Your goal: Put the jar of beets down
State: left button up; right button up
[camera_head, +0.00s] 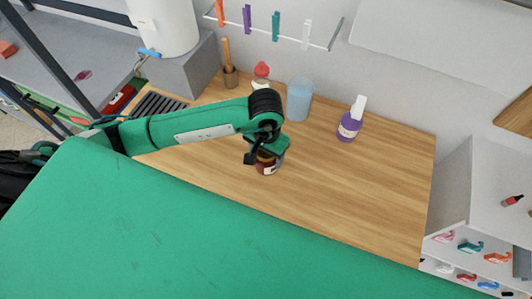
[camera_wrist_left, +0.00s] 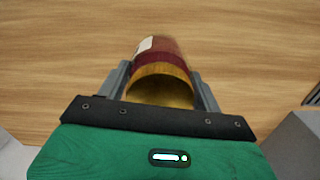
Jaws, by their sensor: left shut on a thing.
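The jar of beets (camera_head: 267,164) is dark red with a pale label, at the middle of the wooden counter in the head view. In the left wrist view the jar (camera_wrist_left: 160,57) shows its gold lid toward the camera and its dark red body beyond. My left gripper (camera_head: 264,152) is shut on the jar, with one finger on each side of it in the left wrist view (camera_wrist_left: 161,85). Whether the jar's base touches the wood cannot be told. My right gripper is not in view.
The wooden counter (camera_head: 350,195) is clear to the right of the jar. Behind stand a red-topped bottle (camera_head: 261,72), a light blue cup (camera_head: 299,100) and a purple bottle with a white top (camera_head: 350,124). A white shelf unit (camera_head: 475,200) bounds the right side.

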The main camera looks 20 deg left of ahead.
pick_arm(q)
jog(key=shift+f, duration=0.7)
jog(key=shift+f, duration=0.1)
jog(key=shift+f, duration=0.1)
jog(key=o, duration=1.4)
